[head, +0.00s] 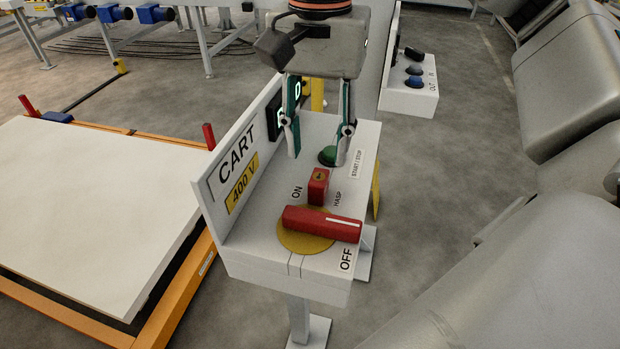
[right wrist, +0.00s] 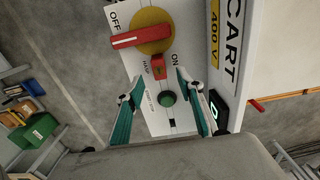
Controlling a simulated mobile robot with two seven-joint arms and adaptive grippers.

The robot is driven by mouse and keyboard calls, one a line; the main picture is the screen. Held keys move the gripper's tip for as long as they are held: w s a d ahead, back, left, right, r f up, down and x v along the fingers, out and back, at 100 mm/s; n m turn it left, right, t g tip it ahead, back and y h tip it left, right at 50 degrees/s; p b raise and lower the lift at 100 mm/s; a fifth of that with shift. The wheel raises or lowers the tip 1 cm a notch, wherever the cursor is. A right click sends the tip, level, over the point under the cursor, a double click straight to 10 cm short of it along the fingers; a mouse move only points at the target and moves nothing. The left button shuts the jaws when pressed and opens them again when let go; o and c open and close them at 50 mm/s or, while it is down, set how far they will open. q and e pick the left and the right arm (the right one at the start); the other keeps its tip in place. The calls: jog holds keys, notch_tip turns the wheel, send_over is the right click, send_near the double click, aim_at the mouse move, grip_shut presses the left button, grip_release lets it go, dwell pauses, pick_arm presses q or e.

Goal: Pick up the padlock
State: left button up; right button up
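A small red block with a brass-coloured spot on top, which looks like the padlock (head: 318,187), stands on the white CART console (head: 255,262) beside the HASP label. It also shows in the right wrist view (right wrist: 158,68). Whether it is locked through anything cannot be seen. My right gripper (head: 318,157) points down over the console, just behind the padlock and near the green button. Its fingers are apart with nothing between them. In the right wrist view the gripper (right wrist: 158,76) has the padlock near the line between its fingertips. My left gripper is not in view.
A red switch handle (head: 322,224) on a yellow disc (head: 300,240) lies just in front of the padlock. The upright CART panel (head: 235,170) borders the left side. A green button (head: 328,155) is behind. An orange-framed platform (head: 90,200) stands left.

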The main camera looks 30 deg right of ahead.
aim_at(319, 176)
notch_tip(319, 176, down, 2)
jog(key=shift+s+f, duration=0.1)
jog(key=shift+s, duration=0.05)
jog(key=f, duration=0.5)
jog(key=shift+d+b, duration=0.2)
jog(key=shift+b, duration=0.2)
grip_shut()
